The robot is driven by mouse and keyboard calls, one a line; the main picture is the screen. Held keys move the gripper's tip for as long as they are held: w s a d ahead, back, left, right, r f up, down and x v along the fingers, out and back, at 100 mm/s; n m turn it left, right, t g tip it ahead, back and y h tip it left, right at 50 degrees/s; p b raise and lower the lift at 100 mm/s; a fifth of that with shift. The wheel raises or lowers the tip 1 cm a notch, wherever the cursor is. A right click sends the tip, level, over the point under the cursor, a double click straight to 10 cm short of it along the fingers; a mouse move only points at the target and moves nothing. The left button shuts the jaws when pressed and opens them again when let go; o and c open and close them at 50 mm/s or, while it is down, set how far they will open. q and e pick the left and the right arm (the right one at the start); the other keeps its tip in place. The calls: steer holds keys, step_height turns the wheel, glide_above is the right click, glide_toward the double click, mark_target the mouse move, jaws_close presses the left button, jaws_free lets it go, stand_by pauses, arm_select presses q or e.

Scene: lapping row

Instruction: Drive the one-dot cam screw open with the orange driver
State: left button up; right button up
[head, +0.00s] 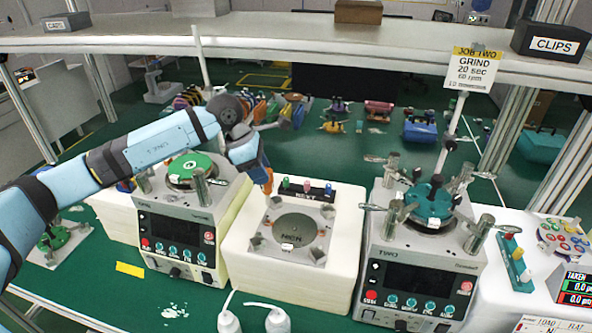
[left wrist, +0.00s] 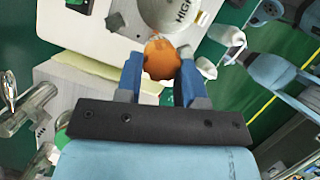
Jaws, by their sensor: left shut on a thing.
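My left gripper (head: 262,165) is above the back left of the middle station, shut on the orange driver (head: 268,186), which points down toward the plate. In the left wrist view the driver's round orange end (left wrist: 162,60) sits between the two blue fingers (left wrist: 160,72). The middle station has a square metal plate (head: 273,254) with a round grey disc and small fittings near its corners. The dots that mark the cam screws are too small to read, so I cannot tell which is the one-dot screw or whether the driver tip touches one. My right gripper is not in view.
Lapping machines stand left (head: 176,222) and right (head: 420,262) of the middle station, with upright metal posts. A small rack of coloured pegs (head: 308,190) is behind the plate. White bottles (head: 278,320) stand in front. A shelf (head: 300,32) spans overhead.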

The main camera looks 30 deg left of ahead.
arm_select(q)
steer(key=shift+a, duration=0.3)
